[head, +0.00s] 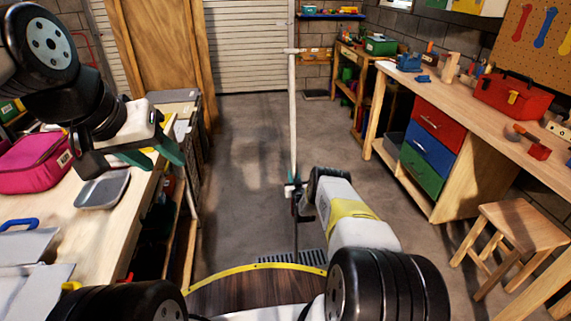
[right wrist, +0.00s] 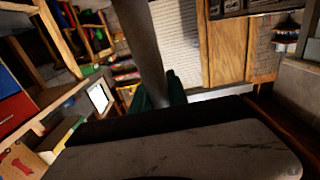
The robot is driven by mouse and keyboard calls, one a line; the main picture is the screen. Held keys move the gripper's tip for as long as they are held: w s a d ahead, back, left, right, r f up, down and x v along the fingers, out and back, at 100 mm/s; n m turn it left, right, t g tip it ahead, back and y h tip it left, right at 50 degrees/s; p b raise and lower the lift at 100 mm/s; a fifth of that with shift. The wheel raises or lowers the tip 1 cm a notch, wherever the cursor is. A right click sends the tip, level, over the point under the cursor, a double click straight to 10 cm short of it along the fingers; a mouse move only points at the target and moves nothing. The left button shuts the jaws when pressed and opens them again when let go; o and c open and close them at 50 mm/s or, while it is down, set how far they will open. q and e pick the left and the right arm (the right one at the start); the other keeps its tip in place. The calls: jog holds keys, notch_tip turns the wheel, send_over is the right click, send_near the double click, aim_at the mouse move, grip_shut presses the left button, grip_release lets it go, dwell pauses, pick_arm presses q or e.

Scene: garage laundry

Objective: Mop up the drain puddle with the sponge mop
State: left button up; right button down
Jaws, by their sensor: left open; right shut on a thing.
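The mop's pale pole (head: 293,110) stands upright in the middle of the head view. My right gripper (head: 293,187) is shut around the pole; its green fingers also show around the pole (right wrist: 140,45) in the right wrist view. Below the gripper the pole runs down as a dark shaft toward the drain grate (head: 308,257). The sponge end is not clearly visible. The floor has faint lighter and darker patches, but I cannot tell a puddle for sure. My left gripper (head: 158,154) is open and empty, above the left bench near a grey tray (head: 103,189).
The left bench (head: 125,215) carries a pink bag (head: 35,163). On the right stand a workbench (head: 470,120) with a red toolbox (head: 507,96) and coloured drawers, and a wooden stool (head: 520,228). The concrete floor (head: 245,140) between the benches is open back to the roller door.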

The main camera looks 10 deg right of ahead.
jog(key=shift+r, duration=0.1)
jog(key=w, duration=0.4)
jog(key=shift+w+f, duration=0.2)
dwell(0.3)
jog(key=shift+s, duration=0.1)
jog(key=shift+s+r, duration=0.25)
jog(key=shift+s, duration=0.7)
